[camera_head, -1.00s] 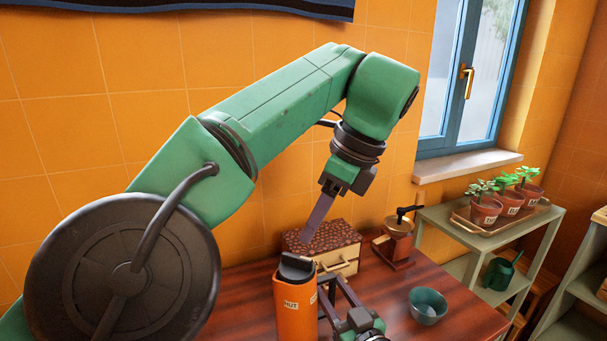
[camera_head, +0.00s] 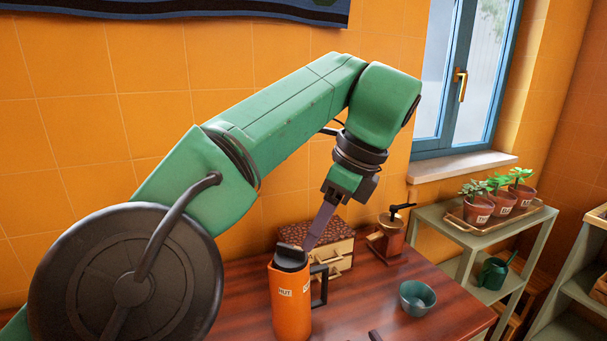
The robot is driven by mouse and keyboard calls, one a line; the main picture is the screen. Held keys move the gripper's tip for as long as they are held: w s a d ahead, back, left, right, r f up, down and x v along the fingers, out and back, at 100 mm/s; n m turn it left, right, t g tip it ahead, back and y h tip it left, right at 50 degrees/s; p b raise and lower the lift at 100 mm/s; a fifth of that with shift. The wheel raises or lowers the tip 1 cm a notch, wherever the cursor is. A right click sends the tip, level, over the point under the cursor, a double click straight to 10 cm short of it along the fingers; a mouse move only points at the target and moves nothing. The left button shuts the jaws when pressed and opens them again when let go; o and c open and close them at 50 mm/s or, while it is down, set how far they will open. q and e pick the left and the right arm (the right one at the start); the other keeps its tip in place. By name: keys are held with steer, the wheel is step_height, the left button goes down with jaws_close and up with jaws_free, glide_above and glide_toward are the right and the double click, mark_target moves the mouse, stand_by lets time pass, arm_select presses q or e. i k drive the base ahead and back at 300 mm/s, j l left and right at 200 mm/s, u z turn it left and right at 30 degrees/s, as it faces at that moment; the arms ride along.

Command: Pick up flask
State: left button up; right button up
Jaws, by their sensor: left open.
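The orange flask (camera_head: 290,304) stands upright on the table, with a dark lid and a dark handle on its right side. My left gripper (camera_head: 312,240) is open and points down; its visible finger ends close by the flask's lid in the picture. Whether it touches the lid I cannot tell, and the other finger is hidden. Only a small dark tip, likely of my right gripper (camera_head: 375,336), shows at the bottom edge.
A small drawer box (camera_head: 333,254) stands behind the flask, with a coffee grinder (camera_head: 388,238) to its right. A teal bowl (camera_head: 417,298) sits on the wooden table (camera_head: 370,290) to the right. Potted plants (camera_head: 500,205) stand on a side shelf.

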mark_target(291, 305)
steer(key=k+l, duration=0.25)
steer(key=k, duration=0.15)
steer(key=k+l, duration=0.25)
steer(key=k, duration=0.15)
steer(key=k+l, duration=0.2)
steer(key=k, duration=0.2)
